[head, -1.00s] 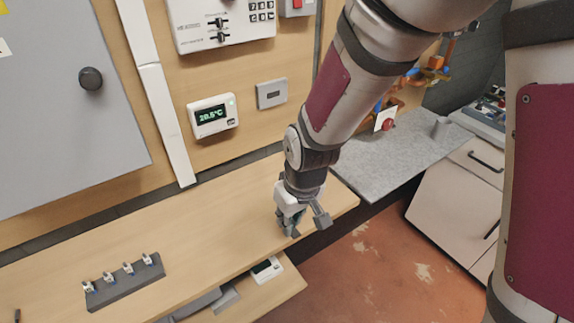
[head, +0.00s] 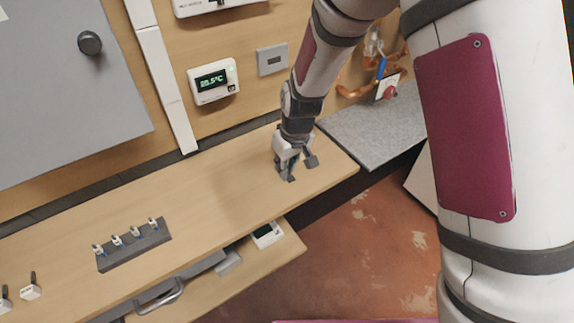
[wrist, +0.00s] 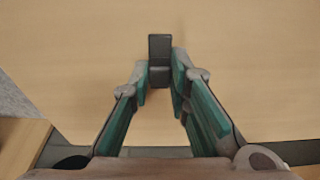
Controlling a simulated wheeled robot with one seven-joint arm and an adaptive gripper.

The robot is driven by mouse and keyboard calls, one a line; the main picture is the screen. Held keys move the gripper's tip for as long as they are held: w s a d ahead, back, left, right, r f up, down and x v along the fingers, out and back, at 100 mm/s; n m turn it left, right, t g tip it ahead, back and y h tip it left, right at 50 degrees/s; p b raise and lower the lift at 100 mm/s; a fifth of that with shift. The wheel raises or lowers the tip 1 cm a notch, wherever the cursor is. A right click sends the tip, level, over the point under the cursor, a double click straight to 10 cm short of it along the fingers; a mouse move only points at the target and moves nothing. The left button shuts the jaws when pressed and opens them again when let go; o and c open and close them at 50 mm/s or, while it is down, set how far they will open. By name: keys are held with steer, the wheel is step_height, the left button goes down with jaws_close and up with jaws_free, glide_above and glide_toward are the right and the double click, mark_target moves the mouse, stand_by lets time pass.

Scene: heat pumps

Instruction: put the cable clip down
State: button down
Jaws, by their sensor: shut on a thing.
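My gripper (wrist: 160,82) is shut on a small dark grey piece, the cable clip (wrist: 159,47). The clip sits between the green-padded fingers and juts out past their tips in the wrist view. In the head view my gripper (head: 297,170) points down over the right part of the wooden worktop (head: 225,185), close to its surface. The clip is mostly hidden by the fingers there, and I cannot tell whether it touches the wood.
A dark rack with several small white-and-blue pieces (head: 135,248) stands left on the worktop. Two white pieces (head: 30,290) lie at far left. An open drawer (head: 285,250) below holds a white display unit (head: 267,235). A grey slab (head: 370,125) adjoins at right. Wood around my gripper is clear.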

mark_target(292, 179)
steer(key=shift+f, duration=0.1)
steer(key=c, duration=1.5)
jaws_free()
steer(key=v, duration=1.2)
steer(key=s+d+r+m+t, duration=0.1)
steer(key=s+d+r, duration=0.3)
steer(key=d+r, duration=0.15)
steer(key=s+d+r+m, duration=0.2)
steer(key=s+d+r, duration=0.15)
steer(key=r, duration=0.25)
steer(key=s+d+r+m, duration=0.1)
steer(key=s+d, duration=0.2)
steer(key=s, duration=0.2)
steer(key=s+d+r+m+t+h, duration=0.1)
steer(key=s+d+r, duration=0.1)
steer(key=s+d, duration=0.1)
steer(key=s+d+r+m+t, duration=0.1)
steer(key=s+d+r, duration=0.1)
steer(key=s, duration=0.4)
steer(key=shift+s+d+m+b, duration=0.3)
steer(key=shift+d+m, duration=0.1)
steer(key=shift+d, duration=0.3)
